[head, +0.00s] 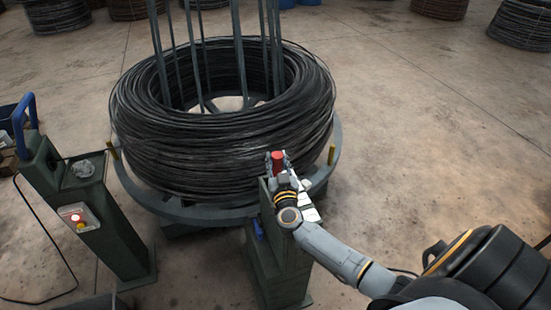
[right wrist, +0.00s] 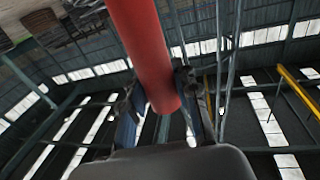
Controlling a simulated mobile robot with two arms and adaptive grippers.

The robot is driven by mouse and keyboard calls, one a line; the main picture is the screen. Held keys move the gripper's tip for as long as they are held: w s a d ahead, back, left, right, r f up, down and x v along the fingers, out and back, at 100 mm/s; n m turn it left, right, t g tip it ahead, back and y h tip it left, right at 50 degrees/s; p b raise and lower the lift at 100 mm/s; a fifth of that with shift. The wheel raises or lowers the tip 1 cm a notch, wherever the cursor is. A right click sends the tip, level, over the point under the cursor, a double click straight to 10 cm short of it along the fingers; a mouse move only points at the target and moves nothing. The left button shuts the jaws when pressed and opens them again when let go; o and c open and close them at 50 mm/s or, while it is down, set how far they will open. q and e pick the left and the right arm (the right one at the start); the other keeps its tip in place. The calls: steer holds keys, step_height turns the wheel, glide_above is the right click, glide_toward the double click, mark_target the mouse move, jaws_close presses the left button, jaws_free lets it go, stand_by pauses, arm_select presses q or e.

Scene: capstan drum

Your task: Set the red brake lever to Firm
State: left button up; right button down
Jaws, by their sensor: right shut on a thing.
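The red brake lever (head: 278,157) stands at the top of a dark green post (head: 277,262) in front of the wire coil. My right gripper (head: 278,164) is shut on the lever's red grip, one finger on each side. In the right wrist view the red lever (right wrist: 143,45) runs from the top edge down between the fingers of the right gripper (right wrist: 158,95). A white label plate (head: 309,211) shows beside my wrist; its marks are too small to read. The lever's lower part is hidden by my gripper. My left gripper is out of view.
A large black wire coil (head: 205,150) sits on a round grey stand (head: 335,150) with upright bars. A cable lies on the floor there.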

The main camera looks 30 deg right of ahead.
steer(key=s+a+f+t+h+b, duration=0.1)
steer(key=s+a+f+t+b, duration=0.1)
steer(key=s+b, duration=0.3)
steer(key=s+a+f+m+t+h+b, duration=0.1)
steer(key=s+f+b, duration=0.3)
steer(key=s, duration=0.9)
steer(key=shift+a+m+t+h+b, duration=0.3)
steer(key=shift+a+t+b, duration=0.5)
steer(key=shift+b, duration=0.4)
steer(key=shift+f, duration=0.2)
steer(key=c, duration=1.3)
jaws_free()
steer(key=o, duration=0.3)
steer(key=shift+s, duration=0.1)
steer(key=shift+d+r, duration=0.1)
steer(key=shift+r, duration=0.15)
steer(key=v, duration=1.2)
steer(key=shift+s, duration=0.1)
